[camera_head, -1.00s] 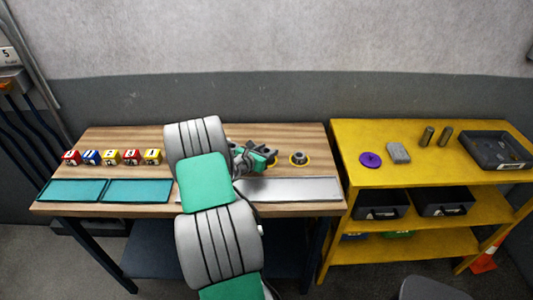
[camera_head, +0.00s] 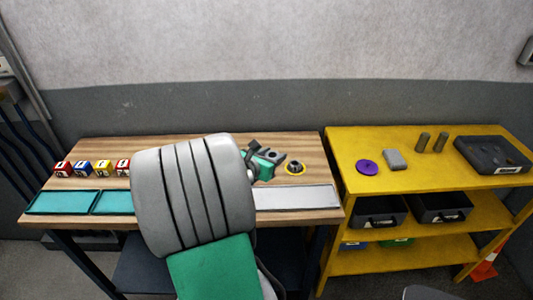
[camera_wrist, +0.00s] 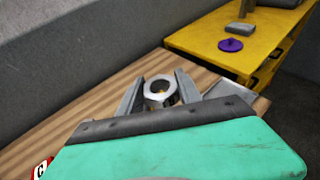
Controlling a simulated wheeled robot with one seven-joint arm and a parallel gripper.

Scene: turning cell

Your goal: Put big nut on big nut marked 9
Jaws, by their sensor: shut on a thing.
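My gripper (camera_head: 276,160) is low over the right part of the wooden bench. In the wrist view, its fingers (camera_wrist: 160,94) are shut on a grey ring-shaped big nut (camera_wrist: 159,88), with a bit of yellow showing through its hole. I cannot tell whether this is the held nut or another one. No mark 9 is readable on any nut.
Numbered cubes (camera_head: 82,168) stand at the bench's left, behind teal trays (camera_head: 62,202). A pale grey tray (camera_head: 298,197) lies at the front right. The yellow shelf (camera_head: 432,170) beside the bench holds a purple disc (camera_head: 368,167), grey block (camera_head: 395,159), cylinders and a dark bin (camera_head: 492,155).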

